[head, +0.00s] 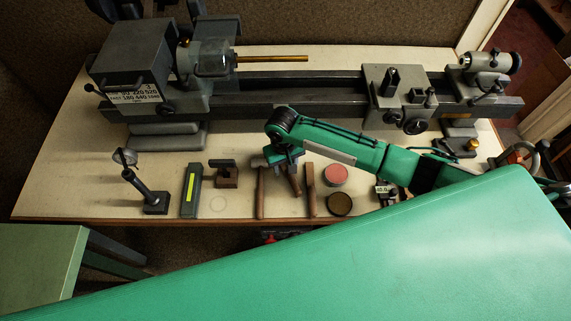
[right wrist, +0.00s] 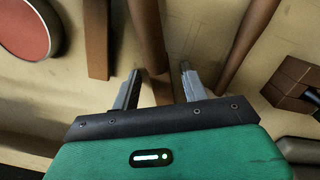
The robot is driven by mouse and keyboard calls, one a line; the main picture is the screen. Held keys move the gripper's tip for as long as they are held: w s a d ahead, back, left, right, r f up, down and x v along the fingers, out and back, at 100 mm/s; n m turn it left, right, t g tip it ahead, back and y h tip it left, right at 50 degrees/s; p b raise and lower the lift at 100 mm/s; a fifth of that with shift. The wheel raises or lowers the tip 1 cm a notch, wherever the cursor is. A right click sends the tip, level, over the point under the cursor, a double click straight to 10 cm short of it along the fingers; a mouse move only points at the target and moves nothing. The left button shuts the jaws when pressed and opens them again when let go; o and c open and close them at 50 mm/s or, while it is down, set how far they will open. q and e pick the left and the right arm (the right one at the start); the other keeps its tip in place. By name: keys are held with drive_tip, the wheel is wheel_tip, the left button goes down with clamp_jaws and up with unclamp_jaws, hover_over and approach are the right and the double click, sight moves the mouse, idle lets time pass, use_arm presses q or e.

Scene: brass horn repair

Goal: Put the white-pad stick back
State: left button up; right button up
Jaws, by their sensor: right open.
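My right gripper (head: 285,155) is over the front part of the bench, above a row of brown sticks. In the right wrist view the jaws (right wrist: 160,85) are open. A round brown stick (right wrist: 147,35) reaches between the fingertips, with visible gaps beside it; I cannot tell its height relative to them. This stick also shows just below the gripper in the head view (head: 294,184). A flat brown stick (head: 310,192) lies to its right and another stick (head: 261,195) to its left. No white pad can be made out on any stick. My left gripper is not in view.
A lathe (head: 300,98) spans the back of the bench (head: 60,190). A red-topped tin (head: 335,175) and a dark round tin (head: 339,204) are right of the sticks. A brown block (head: 225,174), green box (head: 191,190) and small lamp-like stand (head: 150,195) are left.

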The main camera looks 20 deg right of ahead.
sight(284, 167)
wheel_tip(284, 167, up, 12)
drive_tip(key=b, duration=0.3)
drive_tip(key=shift+w+a, duration=0.2)
drive_tip(key=shift+w, duration=0.15)
drive_tip(key=shift+r, duration=0.1)
